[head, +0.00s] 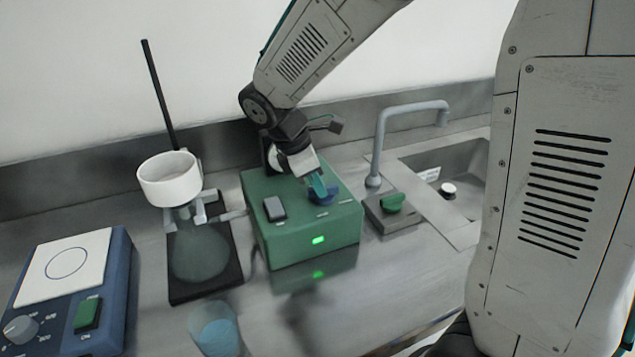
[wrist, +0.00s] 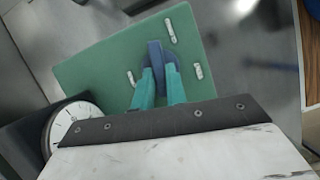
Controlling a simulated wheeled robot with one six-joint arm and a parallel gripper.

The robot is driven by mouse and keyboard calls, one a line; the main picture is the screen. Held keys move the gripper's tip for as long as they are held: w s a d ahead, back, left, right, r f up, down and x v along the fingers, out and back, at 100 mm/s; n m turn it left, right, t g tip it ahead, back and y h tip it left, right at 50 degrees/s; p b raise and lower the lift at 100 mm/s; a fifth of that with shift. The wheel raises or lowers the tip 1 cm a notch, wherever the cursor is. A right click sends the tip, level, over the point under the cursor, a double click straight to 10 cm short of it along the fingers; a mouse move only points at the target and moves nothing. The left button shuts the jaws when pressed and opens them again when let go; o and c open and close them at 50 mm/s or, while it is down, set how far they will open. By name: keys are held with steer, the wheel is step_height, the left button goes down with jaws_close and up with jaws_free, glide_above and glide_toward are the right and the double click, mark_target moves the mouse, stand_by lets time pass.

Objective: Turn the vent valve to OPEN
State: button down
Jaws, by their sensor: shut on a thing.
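The vent valve is a blue knob (head: 325,196) with a raised bar handle on top of a green box (head: 305,240). In the wrist view the blue knob (wrist: 155,55) has white labels around it on the green top (wrist: 95,75); their text is too small to read. My gripper (head: 317,186) reaches down from above onto the knob. In the wrist view its teal fingers (wrist: 158,85) are shut on the bar handle, one on each side. The fingers hide part of the knob.
The box has a grey rocker switch (head: 274,208) and a lit green lamp (head: 318,240). A flask (head: 200,252) with a white funnel (head: 168,180) stands left, a beaker (head: 216,330) in front. A faucet (head: 378,140) and sink are right. A round gauge (wrist: 68,120) shows in the wrist view.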

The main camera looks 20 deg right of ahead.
steer(key=m, duration=0.1)
steer(key=m+g, duration=0.1)
steer(key=m, duration=0.2)
steer(key=shift+w+d+m+g+y, duration=0.1)
steer(key=shift+w+m+g+y, duration=0.2)
steer(key=shift+g, duration=0.1)
steer(key=m, duration=0.1)
steer(key=m+g+y, duration=0.1)
steer(key=m, duration=0.1)
steer(key=shift+w+d+m, duration=0.15)
steer(key=shift+w+m, duration=0.05)
steer(key=shift+m, duration=0.1)
steer(key=m, duration=0.1)
steer(key=m+y, duration=0.1)
steer(key=m, duration=0.2)
steer(key=shift+w+d+g, duration=0.1)
steer(key=shift+d+g, duration=0.15)
steer(key=shift+g, duration=0.15)
steer(key=shift+d+m+y, duration=0.15)
steer(key=shift+m+y, duration=0.75)
steer(key=shift+m, duration=1)
steer(key=c, duration=1.4)
jaws_free()
steer(key=shift+c, duration=0.2)
steer(key=v, duration=0.8)
steer(key=shift+w+d+f, duration=0.1)
steer(key=shift+w+f, duration=0.05)
steer(key=shift+f, duration=0.05)
